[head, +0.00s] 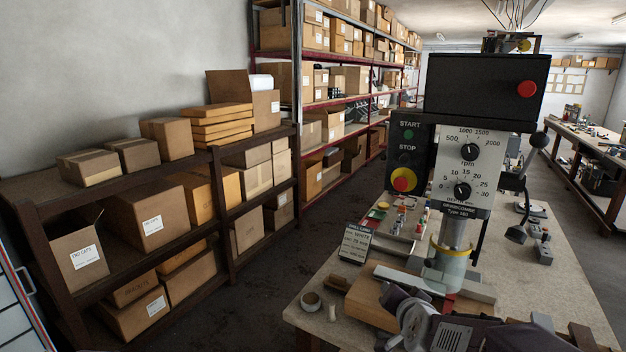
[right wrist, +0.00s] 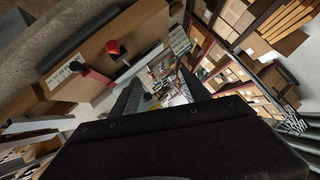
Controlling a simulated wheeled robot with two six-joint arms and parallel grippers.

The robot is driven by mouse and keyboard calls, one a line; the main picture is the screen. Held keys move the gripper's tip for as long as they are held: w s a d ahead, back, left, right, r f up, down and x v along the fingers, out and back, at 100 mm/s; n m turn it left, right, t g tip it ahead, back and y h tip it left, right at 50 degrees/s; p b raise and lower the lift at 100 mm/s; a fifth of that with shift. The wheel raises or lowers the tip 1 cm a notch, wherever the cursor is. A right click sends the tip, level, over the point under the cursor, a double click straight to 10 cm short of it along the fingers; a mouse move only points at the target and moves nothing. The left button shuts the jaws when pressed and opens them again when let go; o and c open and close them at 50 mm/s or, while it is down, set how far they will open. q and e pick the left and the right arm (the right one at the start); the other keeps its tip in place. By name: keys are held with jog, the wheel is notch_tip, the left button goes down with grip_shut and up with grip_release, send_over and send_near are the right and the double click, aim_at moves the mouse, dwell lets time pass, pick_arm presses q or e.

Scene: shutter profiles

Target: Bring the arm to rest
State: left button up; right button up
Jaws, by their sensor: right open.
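In the right wrist view my right gripper (right wrist: 160,88) shows as two dark fingers set wide apart, with nothing between them. Past the fingers the far room and its clutter show small. In the head view a dark and grey arm part, which looks like mine, crosses the bottom right, in front of the workbench (head: 318,284). I cannot make out fingers on it there. My left gripper is in neither view.
A drill press (head: 468,185) with dials and a red button stands on the cluttered workbench. A wooden block (head: 372,299) and a small sign (head: 356,243) lie near its base. Shelves (head: 222,200) of cardboard boxes line the left. Floor (head: 262,262) between shelves and bench is clear.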

jog(key=s+a+f+n+g+y, duration=0.1)
jog(key=s+f+n+g, duration=0.3)
jog(key=s+f, duration=0.4)
jog(key=s+a+f+n+g, duration=0.2)
jog(key=s+f+n+g, duration=0.2)
jog(key=s, duration=1)
notch_tip(320, 180, down, 4)
jog(key=g, duration=0.2)
jog(key=shift+s+a+f+g+y, duration=0.2)
jog(key=shift+g+y, duration=0.1)
jog(key=shift+y, duration=0.1)
jog(key=shift+w, duration=0.1)
